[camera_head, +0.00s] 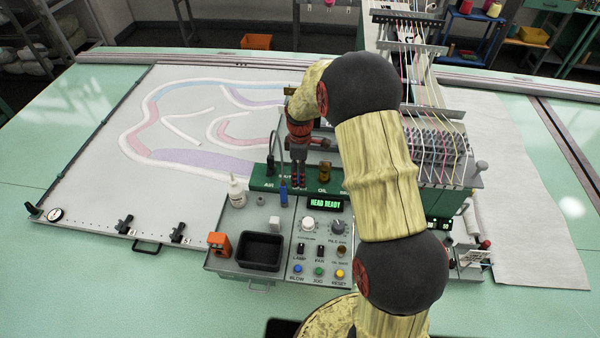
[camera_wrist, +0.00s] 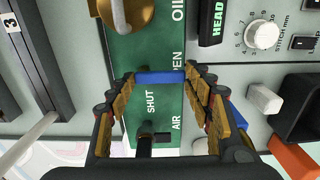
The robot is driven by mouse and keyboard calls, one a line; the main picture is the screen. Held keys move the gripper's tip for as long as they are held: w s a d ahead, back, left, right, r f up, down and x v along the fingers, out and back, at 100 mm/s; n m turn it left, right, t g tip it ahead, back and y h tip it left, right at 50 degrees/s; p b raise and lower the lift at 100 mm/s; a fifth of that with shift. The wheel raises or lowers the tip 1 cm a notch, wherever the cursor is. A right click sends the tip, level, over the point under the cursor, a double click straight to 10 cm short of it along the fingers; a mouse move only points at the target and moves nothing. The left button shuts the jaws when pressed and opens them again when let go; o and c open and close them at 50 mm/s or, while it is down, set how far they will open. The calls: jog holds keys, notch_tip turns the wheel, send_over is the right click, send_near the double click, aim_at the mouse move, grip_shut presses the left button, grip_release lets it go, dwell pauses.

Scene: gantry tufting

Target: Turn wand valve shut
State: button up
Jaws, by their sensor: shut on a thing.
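The green valve panel (camera_head: 262,182) stands behind the control box. In the wrist view the panel (camera_wrist: 150,50) carries the words SHUT, AIR and OIL, and a partly covered word ending in PEN. A blue bar, seemingly the wand valve's handle (camera_wrist: 160,77), spans between my fingertips, just beside the word SHUT. My gripper (camera_wrist: 160,80) is shut on this bar, one finger at each end. In the head view my gripper (camera_head: 298,178) reaches down to the panel and hides the handle there. A blue-gripped wand (camera_head: 283,192) hangs just left of my gripper.
The control box has a display (camera_head: 324,203) reading HEAD READY, knobs and coloured buttons. A black tray (camera_head: 260,251), an orange object (camera_head: 219,243) and a white bottle (camera_head: 236,192) are at its left. A brass knob (camera_head: 323,172) is close right of my gripper. The tufting frame (camera_head: 80,205) lies left.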

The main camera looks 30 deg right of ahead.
jog(key=shift+c, duration=0.2)
jog(key=m, duration=0.3)
jog(key=m+b, duration=0.1)
jog(key=shift+w+a+m, duration=0.35)
jog(key=shift+w+m, duration=0.05)
jog(key=m, duration=0.2)
jog(key=w+m, duration=0.1)
jog(key=m, duration=0.1)
jog(key=shift+a+m+b, duration=0.15)
jog(key=shift+m+b, duration=0.15)
jog(key=m, duration=0.4)
jog(key=shift+w, duration=0.4)
jog(key=m, duration=0.4)
jog(key=shift+w+b, duration=0.35)
jog(key=shift+d+m, duration=0.2)
jog(key=shift+m, duration=0.2)
jog(key=o, duration=1.1)
jog(key=shift+o, duration=0.3)
